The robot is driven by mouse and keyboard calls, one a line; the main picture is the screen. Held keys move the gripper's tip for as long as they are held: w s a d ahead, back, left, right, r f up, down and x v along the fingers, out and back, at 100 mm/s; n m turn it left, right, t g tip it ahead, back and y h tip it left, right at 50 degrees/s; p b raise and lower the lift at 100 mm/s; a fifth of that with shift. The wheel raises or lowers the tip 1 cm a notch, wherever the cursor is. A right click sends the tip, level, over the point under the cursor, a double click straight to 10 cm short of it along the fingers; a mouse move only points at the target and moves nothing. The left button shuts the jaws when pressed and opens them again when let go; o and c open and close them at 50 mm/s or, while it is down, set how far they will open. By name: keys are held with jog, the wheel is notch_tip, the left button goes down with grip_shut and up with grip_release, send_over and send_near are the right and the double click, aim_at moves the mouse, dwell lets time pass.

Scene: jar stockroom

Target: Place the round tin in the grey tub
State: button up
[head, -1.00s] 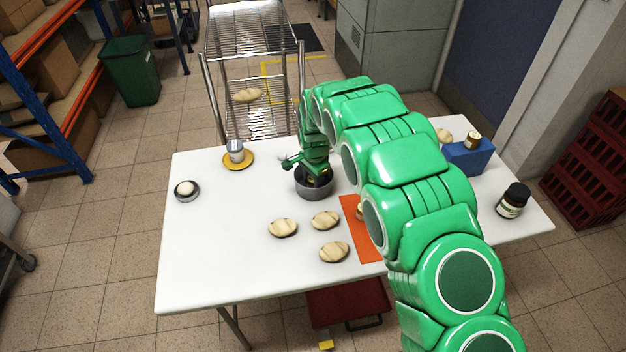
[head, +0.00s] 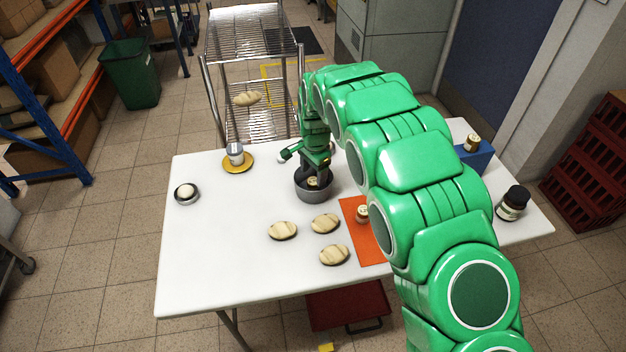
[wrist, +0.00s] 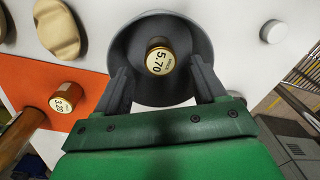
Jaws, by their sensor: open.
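The round tin (head: 313,182), with a gold rim and a pale "5.70" price lid, is inside the grey tub (head: 315,195). In the wrist view the tin (wrist: 160,57) sits within the dark round wall of the tub (wrist: 125,55). My gripper (wrist: 162,85) is open, with its two fingers apart and the tin clear of both. In the head view my gripper (head: 317,172) is over the tub, and my arm hides part of the tabletop.
A similar small tin (head: 362,214) stands on the orange mat (head: 357,240). Bread rolls (head: 325,223) lie in front of the tub. A small white round thing (wrist: 272,31) is near the tub. The table's left front is clear.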

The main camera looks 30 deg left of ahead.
aim_at(314, 182)
notch_tip(314, 182, up, 7)
jog(key=shift+d+f, duration=0.15)
